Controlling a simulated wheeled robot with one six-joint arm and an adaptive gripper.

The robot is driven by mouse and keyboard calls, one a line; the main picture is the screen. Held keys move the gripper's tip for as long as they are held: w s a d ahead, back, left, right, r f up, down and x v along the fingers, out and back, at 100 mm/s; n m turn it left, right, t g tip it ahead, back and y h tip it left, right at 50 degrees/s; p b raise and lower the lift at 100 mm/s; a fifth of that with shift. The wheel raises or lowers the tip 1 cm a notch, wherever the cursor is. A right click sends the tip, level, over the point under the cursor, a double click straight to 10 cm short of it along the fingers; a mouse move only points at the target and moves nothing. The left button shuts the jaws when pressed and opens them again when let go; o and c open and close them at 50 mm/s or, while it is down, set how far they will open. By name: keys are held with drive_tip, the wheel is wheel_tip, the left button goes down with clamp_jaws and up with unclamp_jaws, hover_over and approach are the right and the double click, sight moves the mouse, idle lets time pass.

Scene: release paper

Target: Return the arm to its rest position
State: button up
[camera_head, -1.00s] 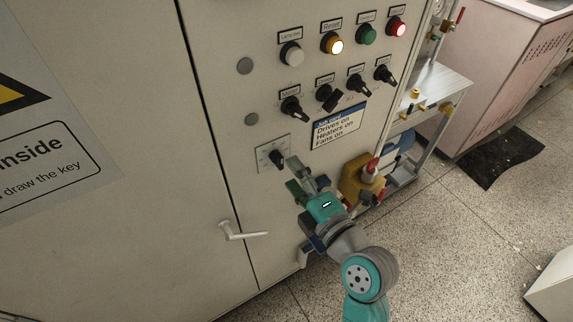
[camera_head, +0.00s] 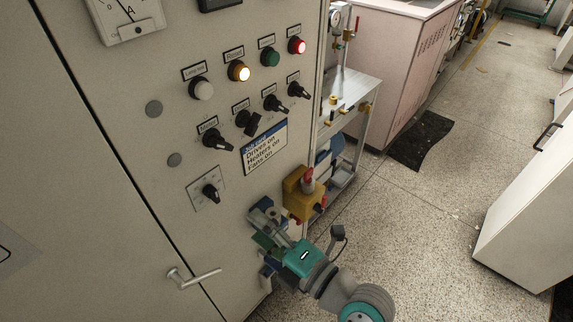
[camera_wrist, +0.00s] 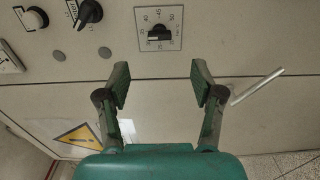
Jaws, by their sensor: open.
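My gripper (camera_head: 262,224) is in front of the lower right part of a pale control cabinet in the head view, below the switches. In the wrist view my gripper (camera_wrist: 163,84) shows two dark green fingers spread apart with nothing between them. A black dial knob on a square scale plate (camera_wrist: 158,31) lies beyond the fingertips, apart from them. The same dial plate (camera_head: 206,190) is left of my gripper in the head view.
A door handle (camera_head: 192,277) sticks out from the cabinet left of my gripper. A yellow box with a red-topped part (camera_head: 302,196) is close to its upper right. A metal trolley (camera_head: 352,92) stands behind. Open floor (camera_head: 410,230) lies to the right.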

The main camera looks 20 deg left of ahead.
drive_tip(key=s+d+f+m+t+h, duration=0.3)
drive_tip(key=d+f+m+t+h, duration=0.15)
drive_tip(key=d+f+m, duration=0.55)
drive_tip(key=s+d+f+m+t+h, duration=0.3)
drive_tip(key=d+f+m+h, duration=0.3)
drive_tip(key=d+m, duration=0.4)
drive_tip(key=s+d+m+h, duration=0.3)
drive_tip(key=s+d+m, duration=0.2)
drive_tip(key=s, duration=0.5)
drive_tip(key=s+d+r+m+h, duration=0.1)
drive_tip(key=s+d+m+h, duration=0.2)
drive_tip(key=s+d+m, duration=0.3)
drive_tip(key=s+d, duration=0.2)
drive_tip(key=s, duration=0.2)
drive_tip(key=shift+s+d+m, duration=0.2)
drive_tip(key=shift+s+m, duration=0.1)
drive_tip(key=shift+r+t, duration=0.1)
drive_tip(key=shift+t, duration=0.15)
drive_tip(key=shift+c, duration=0.3)
